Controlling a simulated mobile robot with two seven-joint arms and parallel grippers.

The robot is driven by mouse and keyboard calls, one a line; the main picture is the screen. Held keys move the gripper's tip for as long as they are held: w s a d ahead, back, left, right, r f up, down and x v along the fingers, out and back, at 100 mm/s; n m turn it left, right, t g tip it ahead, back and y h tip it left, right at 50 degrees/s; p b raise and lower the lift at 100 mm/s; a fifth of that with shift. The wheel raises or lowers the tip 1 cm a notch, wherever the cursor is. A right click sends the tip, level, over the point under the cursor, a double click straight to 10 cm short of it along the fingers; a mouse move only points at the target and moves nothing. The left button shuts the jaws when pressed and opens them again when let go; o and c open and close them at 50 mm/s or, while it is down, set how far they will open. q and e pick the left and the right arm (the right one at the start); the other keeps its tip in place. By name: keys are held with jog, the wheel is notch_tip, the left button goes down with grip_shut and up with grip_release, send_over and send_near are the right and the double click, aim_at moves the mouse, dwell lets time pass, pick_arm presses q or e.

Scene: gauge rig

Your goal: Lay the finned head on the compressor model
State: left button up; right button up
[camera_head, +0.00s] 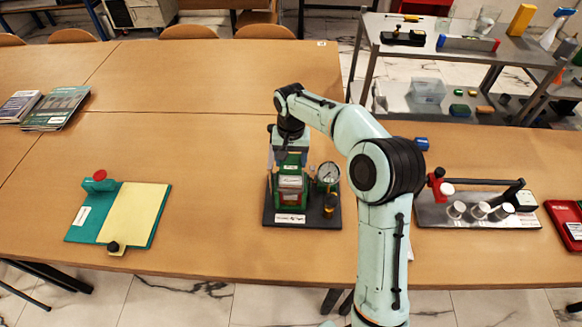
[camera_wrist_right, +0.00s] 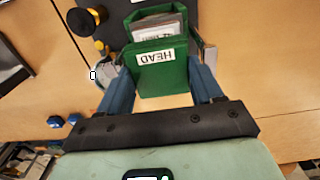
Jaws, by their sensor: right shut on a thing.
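My right gripper (camera_head: 289,158) points down over the body and is shut on the finned head, a green block labelled HEAD (camera_wrist_right: 163,74). The block sits between both fingers in the wrist view. The head is over the model's body; whether it touches or hovers just above, I cannot tell. My left gripper is not in view.
A metal plate with cylinders and a red clamp (camera_head: 440,216) lies to the right. A metal cart (camera_head: 455,62) stands behind. The table behind the model is clear.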

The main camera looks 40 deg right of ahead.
aim_at(291, 161)
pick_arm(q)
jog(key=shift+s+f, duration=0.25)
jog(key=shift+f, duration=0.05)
pick_arm(e)
jog(key=shift+f, duration=1.9)
jog(key=shift+f, duration=0.1)
jog(key=shift+f, duration=0.15)
jog(key=o, duration=0.9)
notch_tip(291, 161, up, 12)
jog(key=shift+r+p, duration=0.2)
jog(key=shift+p, duration=0.5)
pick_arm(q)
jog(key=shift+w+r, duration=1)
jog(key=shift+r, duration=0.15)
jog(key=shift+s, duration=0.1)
pick_arm(e)
jog(key=shift+s, duration=0.1)
